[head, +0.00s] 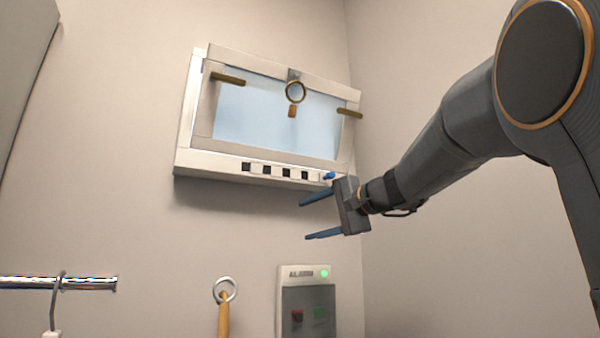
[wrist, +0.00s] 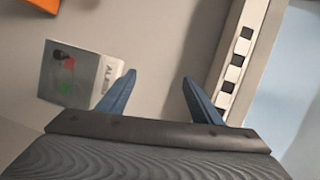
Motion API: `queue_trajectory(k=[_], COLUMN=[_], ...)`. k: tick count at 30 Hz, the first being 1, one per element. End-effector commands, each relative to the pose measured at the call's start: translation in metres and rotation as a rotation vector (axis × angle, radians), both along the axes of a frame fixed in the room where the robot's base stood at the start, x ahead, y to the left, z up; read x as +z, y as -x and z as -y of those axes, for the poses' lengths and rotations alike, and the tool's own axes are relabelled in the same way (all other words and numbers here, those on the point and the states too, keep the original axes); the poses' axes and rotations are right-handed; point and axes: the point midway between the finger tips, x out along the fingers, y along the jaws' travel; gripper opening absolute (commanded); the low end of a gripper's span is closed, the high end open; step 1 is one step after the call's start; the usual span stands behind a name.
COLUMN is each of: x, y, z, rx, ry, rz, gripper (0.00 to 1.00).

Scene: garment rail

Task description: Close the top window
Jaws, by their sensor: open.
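The top window (head: 275,118) is high on the wall in the head view, with a pale blue pane in a white frame. Its sash looks tilted, the top bar (head: 285,70) standing out from the frame; the exact angle is hard to tell. A ring (head: 295,92) hangs at the middle of the top bar. My gripper (head: 305,221) is open and empty, below the window's lower right corner, apart from it. In the wrist view the two blue fingers (wrist: 158,76) have nothing between them, and the window's lower frame (wrist: 240,62) is to their right.
An alarm panel (head: 307,305) with a green light is on the wall below my gripper; it also shows in the wrist view (wrist: 82,76). A wooden pole with a ring (head: 224,308) stands left of it. A metal rail (head: 90,283) is at lower left.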

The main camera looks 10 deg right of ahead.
Motion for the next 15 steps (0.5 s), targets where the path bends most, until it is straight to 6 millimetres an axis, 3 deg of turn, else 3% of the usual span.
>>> queue_trajectory(k=[1,3,6,10,15], x=[0.055,0.118,0.189,0.244,0.267], y=[0.007,0.021,0.044,0.068,0.076], z=[0.004,0.006,0.008,0.009,0.006], rx=[0.007,0.027,0.059,0.092,0.110], ry=[-0.052,-0.122,-0.195,-0.250,-0.275], rz=[0.078,0.174,0.288,0.380,0.418], gripper=[0.60,0.60,0.60,0.60,0.60])
